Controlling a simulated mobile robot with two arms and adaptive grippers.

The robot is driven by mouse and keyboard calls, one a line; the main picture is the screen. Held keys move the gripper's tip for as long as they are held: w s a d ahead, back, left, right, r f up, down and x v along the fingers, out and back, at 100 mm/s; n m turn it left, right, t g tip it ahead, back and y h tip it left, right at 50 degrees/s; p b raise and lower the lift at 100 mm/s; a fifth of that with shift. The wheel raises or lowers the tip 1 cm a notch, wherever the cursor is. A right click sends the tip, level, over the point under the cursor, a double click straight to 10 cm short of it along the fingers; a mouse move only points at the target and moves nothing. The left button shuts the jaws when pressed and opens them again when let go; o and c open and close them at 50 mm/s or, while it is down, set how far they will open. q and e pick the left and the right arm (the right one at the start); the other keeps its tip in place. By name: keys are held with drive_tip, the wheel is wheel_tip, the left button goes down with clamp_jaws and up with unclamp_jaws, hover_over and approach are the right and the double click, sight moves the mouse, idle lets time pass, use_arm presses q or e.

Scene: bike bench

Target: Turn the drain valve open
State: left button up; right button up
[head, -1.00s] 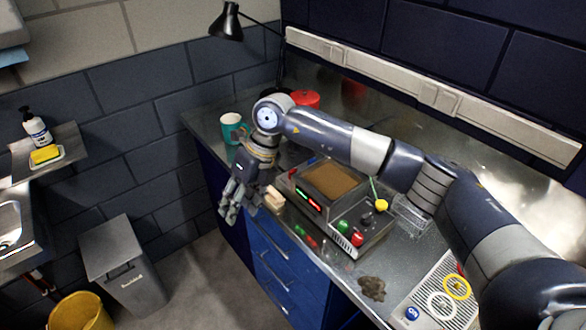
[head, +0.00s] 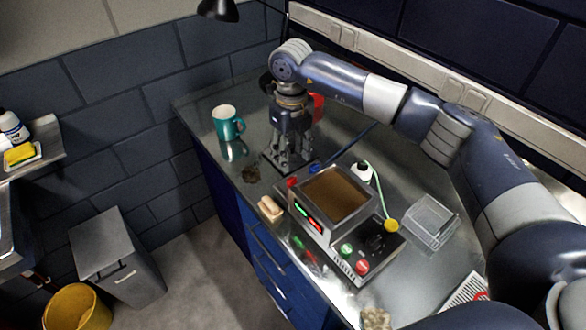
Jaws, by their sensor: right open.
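The bench machine (head: 352,243) is a metal box with an open tank of brown liquid, lit red and green displays and several knobs. A small red part (head: 292,182) and a small blue part (head: 314,168) show at its left end. I cannot tell for sure which of them is the drain valve. My right gripper (head: 292,164) points down, open and empty, over the bench just left of this end. Its fingers are close to the small parts; I see no clear contact. My left gripper is not in view.
A teal mug (head: 226,124) stands to the left of my right gripper. A beige block (head: 270,208) lies by the bench's front edge, and a dark stain (head: 250,174) is near it. A white bottle (head: 361,173) and a clear tray (head: 432,222) stand behind the machine.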

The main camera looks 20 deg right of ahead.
sight(292, 178)
drive_tip(key=f+p, duration=0.1)
drive_tip(key=f, duration=0.1)
drive_tip(key=s+f+p, duration=0.1)
drive_tip(key=f, duration=0.1)
drive_tip(key=shift+a+f, duration=0.2)
drive_tip(key=shift+f, duration=0.05)
drive_tip(key=f, duration=0.2)
drive_tip(key=shift+w+d+f+p, duration=0.15)
drive_tip(key=shift+w+f+p, duration=0.2)
drive_tip(key=shift+p, duration=0.05)
drive_tip(key=shift+f, duration=0.7)
drive_tip(key=c, duration=0.7)
clamp_jaws()
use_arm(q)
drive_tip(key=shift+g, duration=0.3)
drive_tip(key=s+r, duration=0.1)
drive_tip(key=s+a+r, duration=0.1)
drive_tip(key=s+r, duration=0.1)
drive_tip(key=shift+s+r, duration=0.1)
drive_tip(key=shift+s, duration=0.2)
